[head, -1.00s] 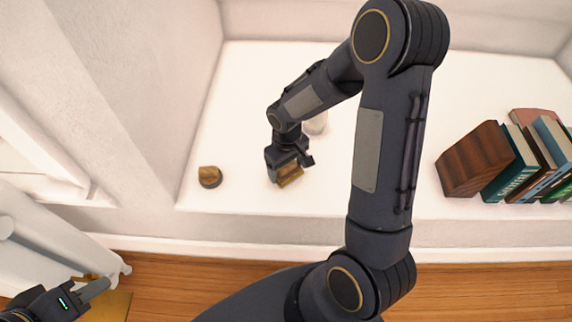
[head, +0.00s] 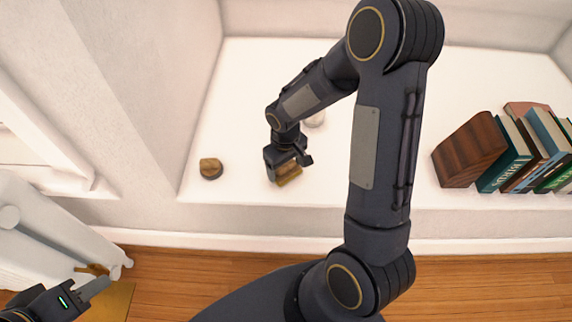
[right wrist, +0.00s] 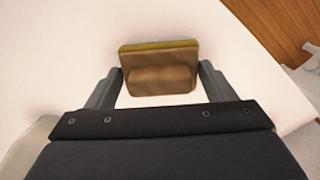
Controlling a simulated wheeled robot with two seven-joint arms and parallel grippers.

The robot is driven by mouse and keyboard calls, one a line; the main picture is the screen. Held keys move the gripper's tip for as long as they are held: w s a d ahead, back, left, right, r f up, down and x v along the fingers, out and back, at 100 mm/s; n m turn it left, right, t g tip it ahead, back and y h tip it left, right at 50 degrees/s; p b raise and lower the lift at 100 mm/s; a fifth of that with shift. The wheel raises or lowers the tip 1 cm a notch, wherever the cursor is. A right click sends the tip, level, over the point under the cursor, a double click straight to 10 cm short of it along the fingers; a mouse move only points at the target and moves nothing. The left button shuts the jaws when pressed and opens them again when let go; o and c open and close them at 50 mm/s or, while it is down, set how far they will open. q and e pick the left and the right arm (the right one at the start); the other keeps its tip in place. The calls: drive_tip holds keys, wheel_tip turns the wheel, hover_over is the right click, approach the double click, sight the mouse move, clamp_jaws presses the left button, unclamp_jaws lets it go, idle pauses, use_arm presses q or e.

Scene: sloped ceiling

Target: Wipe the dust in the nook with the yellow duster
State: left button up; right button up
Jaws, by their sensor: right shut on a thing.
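The yellow duster (head: 288,178) shows in the head view as a brown block with a yellow underside, low on the white nook surface (head: 245,110). My right gripper (head: 287,160) is above it and shut on its brown top. In the right wrist view the duster (right wrist: 158,75) sits between the two fingers, with a yellow strip along its far edge. I cannot tell whether it presses on the surface. I cannot make out any dust. My left gripper (head: 95,287) is at the lower left, outside the nook; its jaws are unclear.
A pale object (head: 314,119) stands behind my right forearm. A wooden block (head: 470,152) and several books (head: 545,150) stand at the right. The nook's left wall (head: 150,90) is close to the round object.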

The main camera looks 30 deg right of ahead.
drive_tip(key=shift+w+d+r+p, duration=0.1)
drive_tip(key=shift+r+p, duration=0.05)
drive_tip(key=shift+r, duration=0.45)
drive_tip(key=shift+w+r+p, duration=0.1)
drive_tip(key=shift+r+p, duration=0.05)
drive_tip(key=shift+r, duration=0.45)
drive_tip(key=shift+r+p, duration=2.2)
drive_tip(key=shift+r, duration=0.5)
